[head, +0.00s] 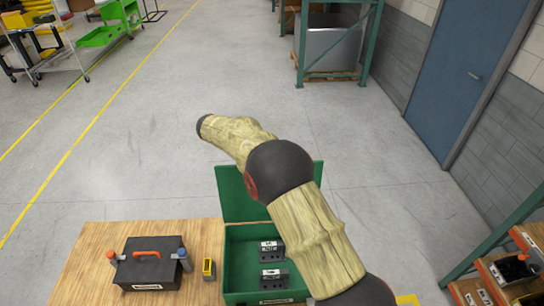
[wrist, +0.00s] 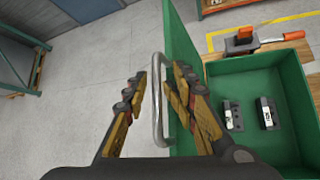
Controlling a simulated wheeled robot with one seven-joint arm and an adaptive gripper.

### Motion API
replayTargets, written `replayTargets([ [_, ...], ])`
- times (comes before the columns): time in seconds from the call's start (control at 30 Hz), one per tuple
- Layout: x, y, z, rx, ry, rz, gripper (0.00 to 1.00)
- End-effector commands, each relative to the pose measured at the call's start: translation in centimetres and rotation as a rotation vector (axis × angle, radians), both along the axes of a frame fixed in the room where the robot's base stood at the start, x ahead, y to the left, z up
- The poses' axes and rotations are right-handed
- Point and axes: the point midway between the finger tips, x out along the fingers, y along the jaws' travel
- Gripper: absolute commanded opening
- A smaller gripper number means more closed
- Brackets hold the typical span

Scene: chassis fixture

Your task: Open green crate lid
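The green crate (head: 233,278) stands on a wooden table, with its interior exposed. Its green lid (head: 233,195) is raised at the crate's far side, partly hidden by my arm. In the wrist view the lid (wrist: 180,32) stands steeply beside the open crate (wrist: 262,68). A metal bar handle (wrist: 157,110) is on the lid's outer face. My gripper (wrist: 159,75) is open, with its yellow-and-black fingers apart on either side of the handle. A gap shows between the left finger and the handle; contact on the right is unclear. The fingers are hidden in the head view.
Two dark labelled blocks (head: 272,252) lie inside the crate. A black toolbox with an orange handle (head: 148,262) and a small yellow item (head: 208,268) sit left on the table (head: 92,250). A shelf with bins (head: 500,275) stands right.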

Motion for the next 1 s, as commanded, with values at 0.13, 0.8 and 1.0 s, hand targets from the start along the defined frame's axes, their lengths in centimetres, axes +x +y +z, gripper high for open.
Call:
replayTargets([
  [0.13, -0.2, 0.8, 0.8, 0.001, -0.002, 0.001, 0.27],
  [0.8, -2.6, 8.4, 7.7, 0.001, 0.001, 0.001, 0.27],
  [1.0, -2.7, 8.6, 7.9, 0.0, 0.001, 0.001, 0.27],
])
